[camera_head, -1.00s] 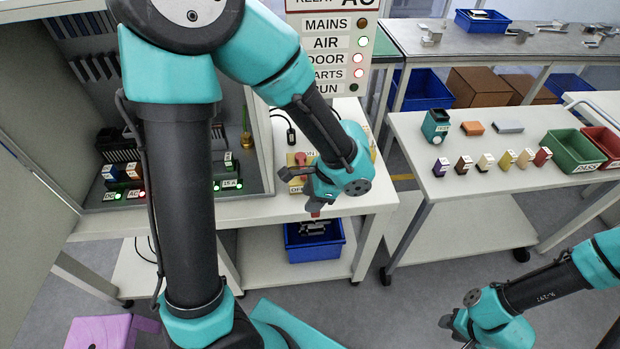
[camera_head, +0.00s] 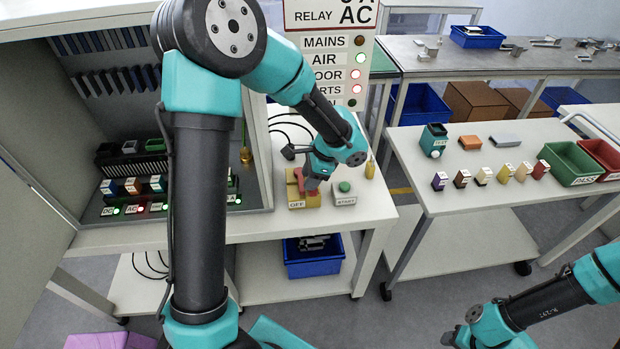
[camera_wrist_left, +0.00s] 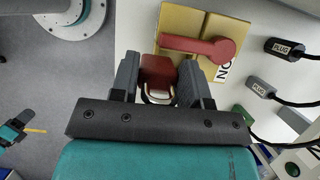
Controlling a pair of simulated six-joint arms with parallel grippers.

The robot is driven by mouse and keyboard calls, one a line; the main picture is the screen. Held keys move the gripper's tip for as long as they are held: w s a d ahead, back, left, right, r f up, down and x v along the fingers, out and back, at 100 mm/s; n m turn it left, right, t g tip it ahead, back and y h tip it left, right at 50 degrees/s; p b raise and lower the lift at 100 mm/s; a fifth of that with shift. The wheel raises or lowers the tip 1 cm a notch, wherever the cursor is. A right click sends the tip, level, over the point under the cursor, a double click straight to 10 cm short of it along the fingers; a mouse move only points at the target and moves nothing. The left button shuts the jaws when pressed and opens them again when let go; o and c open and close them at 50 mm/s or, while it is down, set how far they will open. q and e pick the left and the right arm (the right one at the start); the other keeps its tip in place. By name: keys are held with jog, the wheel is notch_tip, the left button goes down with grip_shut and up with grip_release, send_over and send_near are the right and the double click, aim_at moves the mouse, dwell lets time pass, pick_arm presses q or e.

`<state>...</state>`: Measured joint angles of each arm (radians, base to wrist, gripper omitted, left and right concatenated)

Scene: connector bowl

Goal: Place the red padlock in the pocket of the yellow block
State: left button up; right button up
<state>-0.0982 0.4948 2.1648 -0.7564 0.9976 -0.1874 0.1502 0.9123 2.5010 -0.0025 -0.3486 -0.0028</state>
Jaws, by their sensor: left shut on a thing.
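The red padlock (camera_wrist_left: 158,74) is between the fingers of my left gripper (camera_wrist_left: 158,85), its pale shackle toward the wrist. My left gripper (camera_head: 312,186) is shut on it, just in front of the yellow block (camera_head: 298,199). In the left wrist view the yellow block (camera_wrist_left: 183,22) lies just beyond the padlock and carries a red lever (camera_wrist_left: 198,47). The padlock and lever look close, but I cannot tell whether they touch. The pocket is not clearly visible. My right gripper (camera_head: 452,338) is at the lower right, over the floor; its fingers are too small to read.
A box with a green START button (camera_head: 344,188) stands right of the block. Grey and black plugs (camera_wrist_left: 260,88) with cables lie beside it in the wrist view. The cabinet (camera_head: 262,165) stands to the left. A side table (camera_head: 480,208) with small blocks and bins is at right.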

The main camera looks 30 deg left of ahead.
pick_arm(q)
jog(key=shift+w+a+f, duration=0.1)
jog(key=shift+w+a, duration=0.45)
jog(key=shift+w, duration=0.35)
jog(key=shift+w+a+f, duration=0.1)
jog(key=shift+w+f, duration=0.1)
jog(key=shift+f, duration=0.7)
jog(key=shift+w+a+f, duration=0.1)
jog(key=shift+w+f, duration=0.05)
jog(key=shift+f, duration=0.75)
jog(key=shift+f, duration=0.2)
jog(key=o, duration=1)
jog(key=shift+c, duration=0.2)
jog(key=shift+r, duration=0.15)
jog(key=v, duration=1.2)
